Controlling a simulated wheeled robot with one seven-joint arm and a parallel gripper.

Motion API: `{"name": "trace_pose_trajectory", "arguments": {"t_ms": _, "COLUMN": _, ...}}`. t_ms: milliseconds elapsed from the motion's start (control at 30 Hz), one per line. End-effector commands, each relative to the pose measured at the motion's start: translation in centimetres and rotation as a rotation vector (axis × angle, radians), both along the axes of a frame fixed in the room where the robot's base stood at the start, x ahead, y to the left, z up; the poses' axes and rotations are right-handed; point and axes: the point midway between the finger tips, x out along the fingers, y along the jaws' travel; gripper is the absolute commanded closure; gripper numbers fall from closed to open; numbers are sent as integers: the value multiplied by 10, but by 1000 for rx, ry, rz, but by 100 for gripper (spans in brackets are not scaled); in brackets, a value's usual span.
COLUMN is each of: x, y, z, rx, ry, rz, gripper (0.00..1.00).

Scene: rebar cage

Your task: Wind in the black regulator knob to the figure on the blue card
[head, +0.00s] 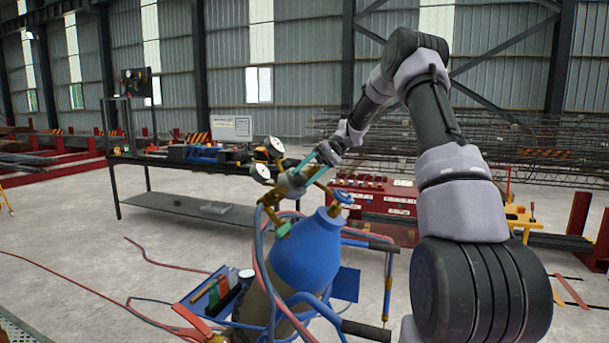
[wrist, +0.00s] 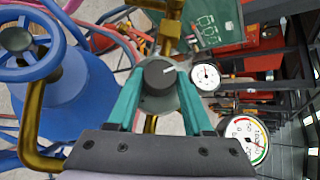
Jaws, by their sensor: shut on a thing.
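The black regulator knob (wrist: 160,73), with a white pointer line aimed right and slightly up, sits between my teal fingers in the wrist view. My gripper (wrist: 158,82) is shut on it; in the head view my gripper (head: 306,171) reaches the regulator and covers the knob. Two round white gauges, the upper (head: 275,146) and lower (head: 260,173), sit beside the regulator. They also show in the wrist view as a smaller gauge (wrist: 206,77) and a larger gauge (wrist: 243,138) with a coloured rim. A plain blue panel (head: 345,284) hangs on the cart; I see no figure on it.
A blue gas cylinder (head: 306,248) with a blue valve handwheel (head: 342,197) stands under the regulator, with hoses looped around it. A dark workbench (head: 190,204) stands behind at left, a red cabinet (head: 370,200) behind at right. Hoses lie on the open floor.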

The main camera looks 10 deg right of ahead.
Motion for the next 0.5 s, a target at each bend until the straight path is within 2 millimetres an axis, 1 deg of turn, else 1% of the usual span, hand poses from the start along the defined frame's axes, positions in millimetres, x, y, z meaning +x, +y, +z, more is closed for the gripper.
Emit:
{"name": "trace_pose_trajectory", "arguments": {"t_ms": 200, "x": 0, "y": -2, "z": -2, "rx": 56, "ry": 83, "rz": -87, "gripper": 100}}
{"name": "trace_pose_trajectory", "arguments": {"t_ms": 500, "x": -1, "y": -2, "z": -2, "rx": 94, "ry": 140, "rz": -143, "gripper": 100}}
